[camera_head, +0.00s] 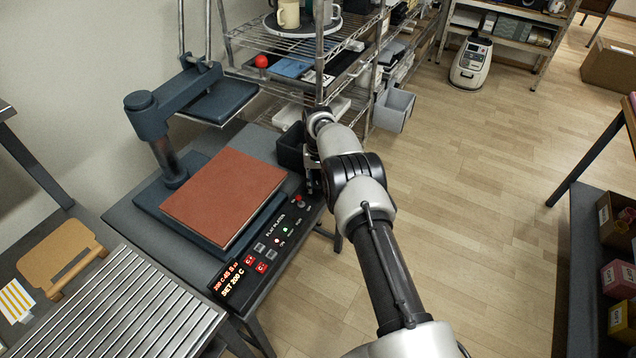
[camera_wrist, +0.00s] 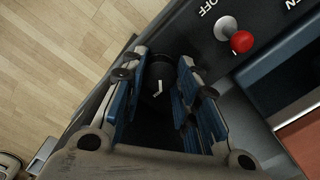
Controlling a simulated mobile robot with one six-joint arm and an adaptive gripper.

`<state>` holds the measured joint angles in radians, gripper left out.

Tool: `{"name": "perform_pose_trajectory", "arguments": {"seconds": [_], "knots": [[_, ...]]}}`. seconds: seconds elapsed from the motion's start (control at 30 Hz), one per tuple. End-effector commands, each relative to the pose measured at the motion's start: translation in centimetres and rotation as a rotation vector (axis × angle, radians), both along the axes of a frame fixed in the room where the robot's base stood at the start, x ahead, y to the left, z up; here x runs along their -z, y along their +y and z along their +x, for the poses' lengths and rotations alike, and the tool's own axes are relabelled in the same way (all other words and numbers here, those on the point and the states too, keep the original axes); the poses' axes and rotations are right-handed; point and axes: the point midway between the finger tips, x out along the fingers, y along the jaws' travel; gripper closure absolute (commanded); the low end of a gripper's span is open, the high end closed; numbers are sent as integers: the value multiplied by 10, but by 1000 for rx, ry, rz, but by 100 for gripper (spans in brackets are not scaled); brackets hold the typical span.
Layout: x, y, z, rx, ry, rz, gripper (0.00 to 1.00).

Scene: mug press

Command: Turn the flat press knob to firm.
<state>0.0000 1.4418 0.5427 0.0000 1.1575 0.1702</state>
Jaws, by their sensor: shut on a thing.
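The dark round flat press knob (camera_wrist: 157,88), with a short white mark on its face, sits between my gripper's blue-padded fingers in the wrist view. My gripper (camera_wrist: 163,68) is shut on it. The labels around the knob are hidden by the fingers, so I cannot tell which setting the mark faces. In the head view my gripper (camera_head: 313,178) is at the far right end of the flat press control panel (camera_head: 262,262), and the knob is hidden there. The flat press (camera_head: 224,196) has a reddish-brown pad on top, and its upper plate (camera_head: 218,100) is swung away from it.
A red-tipped lever switch (camera_wrist: 241,41) marked OFF is close beside the knob. A black bin (camera_head: 290,150) stands just behind my gripper. A wire shelf (camera_head: 300,45) is at the back. The floor to the right is open.

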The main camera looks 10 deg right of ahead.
Motion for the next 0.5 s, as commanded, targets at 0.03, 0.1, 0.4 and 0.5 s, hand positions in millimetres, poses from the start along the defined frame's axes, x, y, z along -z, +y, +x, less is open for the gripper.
{"name": "perform_pose_trajectory", "arguments": {"seconds": [0.03,0.1,0.4,0.5], "knots": [[0,0,0,24,-1,0,95],[0,0,0,58,-1,0,95],[0,0,1,136,-2,0,95],[0,0,1,145,-2,0,95]]}}
